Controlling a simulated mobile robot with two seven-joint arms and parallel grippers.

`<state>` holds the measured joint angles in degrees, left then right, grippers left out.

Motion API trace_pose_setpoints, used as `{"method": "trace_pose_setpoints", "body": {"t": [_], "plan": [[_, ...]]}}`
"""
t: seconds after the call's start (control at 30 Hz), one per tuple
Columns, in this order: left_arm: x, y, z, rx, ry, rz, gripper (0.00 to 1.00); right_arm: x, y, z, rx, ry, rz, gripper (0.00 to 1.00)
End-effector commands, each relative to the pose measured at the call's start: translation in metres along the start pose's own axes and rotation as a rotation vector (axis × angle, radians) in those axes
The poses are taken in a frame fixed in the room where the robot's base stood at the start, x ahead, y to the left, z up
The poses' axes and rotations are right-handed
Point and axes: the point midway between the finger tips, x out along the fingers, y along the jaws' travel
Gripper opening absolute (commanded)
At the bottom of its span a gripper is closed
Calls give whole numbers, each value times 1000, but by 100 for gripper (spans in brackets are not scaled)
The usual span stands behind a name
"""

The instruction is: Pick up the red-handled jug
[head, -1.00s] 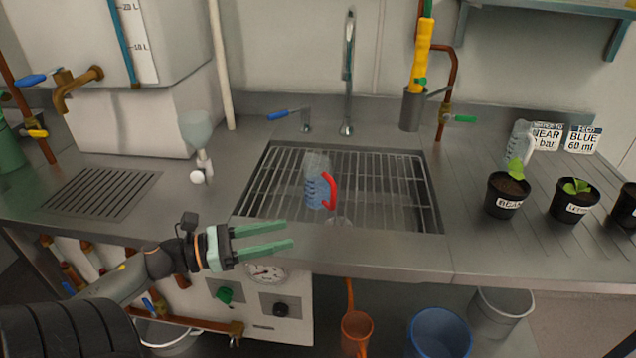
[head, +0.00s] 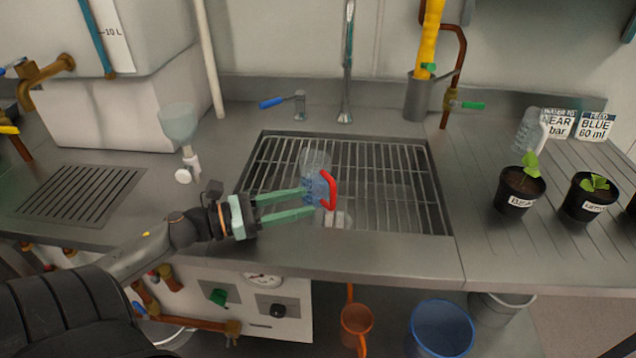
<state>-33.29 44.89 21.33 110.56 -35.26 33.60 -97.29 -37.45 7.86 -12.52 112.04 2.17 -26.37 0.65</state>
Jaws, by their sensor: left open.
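The red-handled jug (head: 317,185) is clear with blue markings and stands on the wire rack in the sink, its red handle on the right side. My left gripper (head: 306,201) comes in from the left with its green fingers open. The fingertips reach the jug's left and front side in the picture and hide part of its lower body. I cannot tell whether they touch it. My right gripper is not in view.
The sink rack (head: 390,185) is otherwise mostly clear, with a small clear item (head: 338,219) near its front. A tap (head: 346,70) stands behind. Potted plants (head: 519,188) and a white-handled jug (head: 528,132) stand on the right. A funnel bottle (head: 190,165) stands left.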

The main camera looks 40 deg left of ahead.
Motion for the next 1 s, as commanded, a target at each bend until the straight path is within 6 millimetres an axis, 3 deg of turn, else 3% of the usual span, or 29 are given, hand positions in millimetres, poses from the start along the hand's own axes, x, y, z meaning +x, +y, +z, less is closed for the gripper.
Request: {"method": "trace_pose_setpoints", "body": {"t": [0.1,0.37,0.7,1.0], "plan": [[15,0,1,1,-2,-1,51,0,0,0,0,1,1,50],[29,-1,0,0,-1,-1,51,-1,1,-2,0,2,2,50],[68,-6,-1,1,-1,0,51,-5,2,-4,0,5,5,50],[74,-6,-2,0,1,0,51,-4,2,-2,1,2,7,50]]}}
